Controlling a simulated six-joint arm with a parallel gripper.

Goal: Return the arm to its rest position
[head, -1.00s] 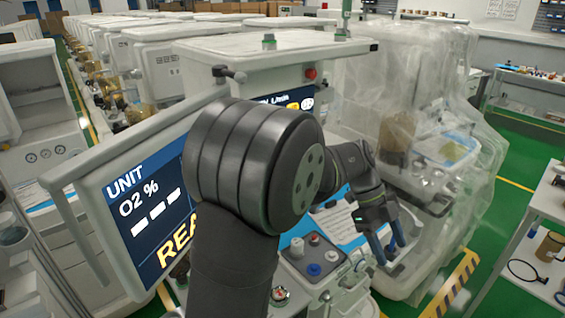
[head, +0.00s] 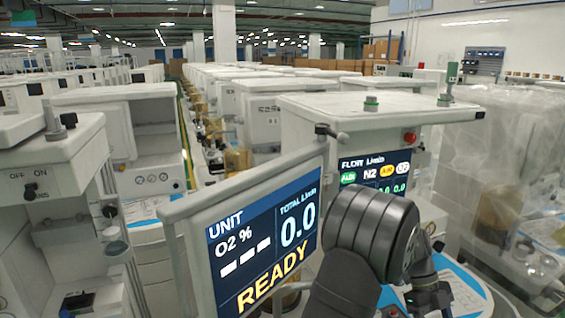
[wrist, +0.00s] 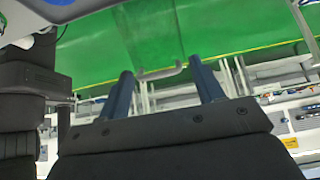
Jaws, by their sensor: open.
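My gripper (wrist: 164,90) shows in the wrist view with its two blue fingers apart and nothing between them. Beyond the fingers are green floor and a thin grey bar. In the head view my arm stands in front of the cart, overlapping the right edge of its display screen (head: 264,245), which reads READY. The anaesthesia cart (head: 345,105) has a second, smaller screen (head: 376,171) with flow readings behind my arm.
A cart under clear plastic wrap (head: 485,165) stands close on the right. Another cart (head: 50,170) with an ON/OFF switch is at the left. Rows of white carts fill the back. A green valve fitting (head: 451,75) rises from the cart's top.

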